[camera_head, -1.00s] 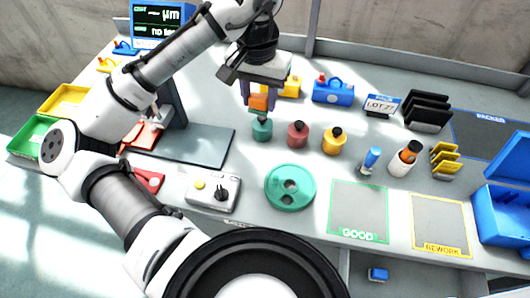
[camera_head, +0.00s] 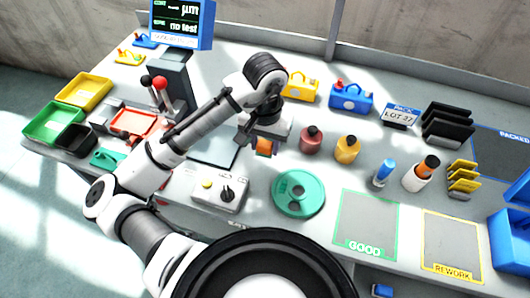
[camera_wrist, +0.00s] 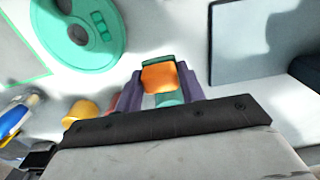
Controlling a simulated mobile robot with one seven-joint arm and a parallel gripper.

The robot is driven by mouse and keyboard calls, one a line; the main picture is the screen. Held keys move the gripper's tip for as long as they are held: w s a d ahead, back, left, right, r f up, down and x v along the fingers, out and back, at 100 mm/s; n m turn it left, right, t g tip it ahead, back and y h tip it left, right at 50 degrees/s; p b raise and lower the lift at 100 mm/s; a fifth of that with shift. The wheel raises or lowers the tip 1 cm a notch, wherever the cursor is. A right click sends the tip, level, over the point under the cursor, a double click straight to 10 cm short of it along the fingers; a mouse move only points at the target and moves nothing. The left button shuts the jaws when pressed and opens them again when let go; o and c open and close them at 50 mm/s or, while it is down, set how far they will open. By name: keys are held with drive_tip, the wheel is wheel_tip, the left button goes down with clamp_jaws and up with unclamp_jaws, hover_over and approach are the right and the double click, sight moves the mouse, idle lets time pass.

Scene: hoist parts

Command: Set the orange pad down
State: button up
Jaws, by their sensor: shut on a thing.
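The orange pad (camera_head: 264,146) is held between the fingers of my gripper (camera_head: 262,142), over the grey bench behind the green disc. In the wrist view the orange pad (camera_wrist: 160,77) fills the gap between the two purple fingertips of my gripper (camera_wrist: 159,82). A dark green edge shows just beyond the pad and a teal patch shows on its near side; I cannot tell what either belongs to. Whether the pad touches the bench is unclear. The teal bottle seen earlier is hidden behind my gripper in the head view.
The green disc (camera_head: 298,193) lies in front of my gripper. A switch box (camera_head: 221,194) is at front left, and a dark plate (camera_head: 211,155) is to the left. A red bottle (camera_head: 311,140) and yellow bottle (camera_head: 347,149) stand to the right. The GOOD area (camera_head: 366,225) is empty.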

sight(265, 155)
drive_tip(key=shift+f, duration=2.25)
drive_tip(key=shift+f, duration=0.15)
drive_tip(key=o, duration=1)
wheel_tip(265, 155, up, 12)
drive_tip(key=shift+r, duration=0.2)
